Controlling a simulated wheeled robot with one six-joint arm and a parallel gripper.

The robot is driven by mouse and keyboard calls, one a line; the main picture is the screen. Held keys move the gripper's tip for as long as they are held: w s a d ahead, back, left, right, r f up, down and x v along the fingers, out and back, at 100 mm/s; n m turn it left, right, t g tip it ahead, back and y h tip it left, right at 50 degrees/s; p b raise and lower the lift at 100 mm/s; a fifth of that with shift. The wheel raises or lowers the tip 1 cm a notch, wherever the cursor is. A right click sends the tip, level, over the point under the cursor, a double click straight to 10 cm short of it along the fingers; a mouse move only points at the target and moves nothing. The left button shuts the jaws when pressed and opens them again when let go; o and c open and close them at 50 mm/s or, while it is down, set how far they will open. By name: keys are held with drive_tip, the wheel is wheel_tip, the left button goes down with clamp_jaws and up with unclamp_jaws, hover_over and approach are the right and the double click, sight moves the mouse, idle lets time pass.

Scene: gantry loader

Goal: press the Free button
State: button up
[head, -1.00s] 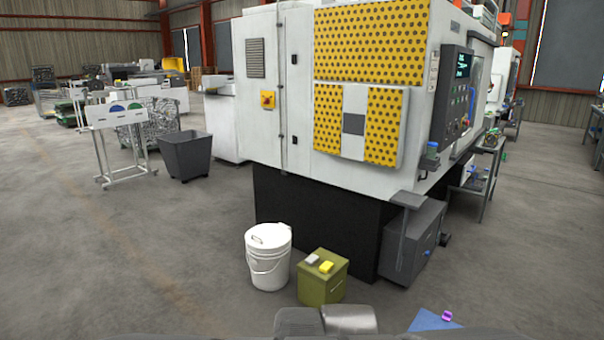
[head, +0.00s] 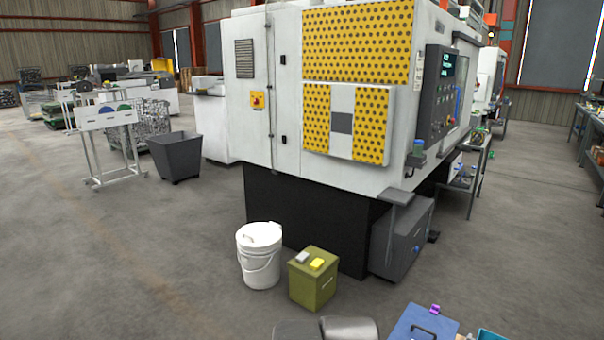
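The control panel (head: 440,112) is a dark upright board on the right side of a large white machine (head: 282,130). I see it at a steep angle, with a lit screen (head: 447,70) at the top and several small coloured buttons lower down. The labels are too small to read, so I cannot tell which button is Free. My gripper is not in view. Only grey rounded parts that look like my own body show at the bottom edge.
A white bucket (head: 258,262) and an olive box (head: 313,282) stand before the machine. A grey cabinet (head: 405,240) stands at its right corner. A blue case (head: 422,324) is at bottom right. Open floor (head: 530,225) lies to the right.

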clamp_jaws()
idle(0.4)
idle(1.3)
